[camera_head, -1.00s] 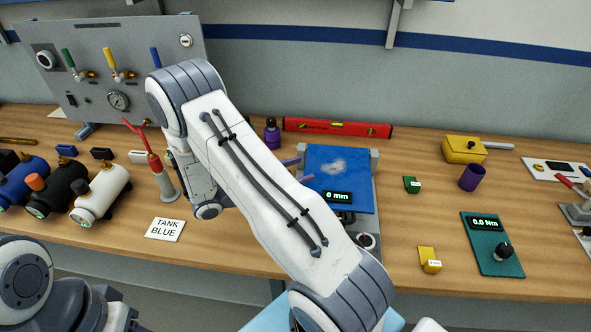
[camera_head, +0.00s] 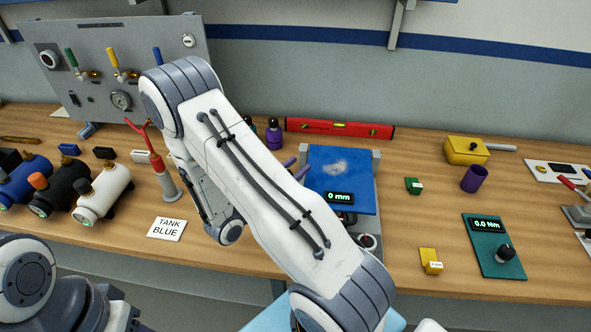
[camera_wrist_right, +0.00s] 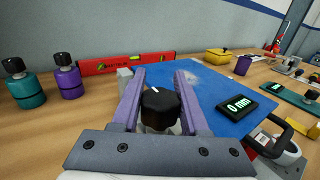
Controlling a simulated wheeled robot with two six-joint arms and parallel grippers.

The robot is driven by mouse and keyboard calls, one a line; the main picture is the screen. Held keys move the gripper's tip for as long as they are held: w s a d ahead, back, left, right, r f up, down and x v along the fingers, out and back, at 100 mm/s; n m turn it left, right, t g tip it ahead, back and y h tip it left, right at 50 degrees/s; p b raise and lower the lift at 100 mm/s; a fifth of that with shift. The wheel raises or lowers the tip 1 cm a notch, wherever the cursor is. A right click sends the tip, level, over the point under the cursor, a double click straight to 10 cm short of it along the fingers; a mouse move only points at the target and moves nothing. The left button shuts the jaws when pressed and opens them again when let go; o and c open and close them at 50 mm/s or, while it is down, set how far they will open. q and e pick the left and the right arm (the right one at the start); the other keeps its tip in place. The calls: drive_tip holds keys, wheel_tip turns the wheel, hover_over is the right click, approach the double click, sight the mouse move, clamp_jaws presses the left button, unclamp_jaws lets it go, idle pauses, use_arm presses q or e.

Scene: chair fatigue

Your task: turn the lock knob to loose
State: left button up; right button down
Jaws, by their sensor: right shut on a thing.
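The lock knob (camera_wrist_right: 161,105) is black and faceted, with a short white mark on its top, in the middle of the right wrist view. My right gripper (camera_wrist_right: 158,92) has its two purple fingers on either side of the knob and is shut on it. In the head view only the purple fingertips of my right gripper (camera_head: 297,168) show, at the left edge of the blue plate (camera_head: 342,172); the forearm hides the knob there. A display on the plate (camera_wrist_right: 232,85) reads 0 mm. My left arm shows at the lower left of the head view, but its gripper does not.
A red level (camera_head: 340,128) lies behind the plate. Teal and purple black-capped pieces (camera_wrist_right: 68,78) stand at the left in the wrist view. A torque display (camera_head: 492,245), a yellow block (camera_head: 430,261) and a green block (camera_head: 413,186) lie to the right, with bare wood between.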

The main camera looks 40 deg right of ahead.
drive_tip(key=shift+c, duration=2.1)
unclamp_jaws()
drive_tip(key=s+a+b, duration=0.1)
drive_tip(key=a+b, duration=0.1)
drive_tip(key=a, duration=0.8)
drive_tip(key=shift+s+a+b, duration=0.2)
drive_tip(key=shift+s+b, duration=0.05)
drive_tip(key=shift+b, duration=0.05)
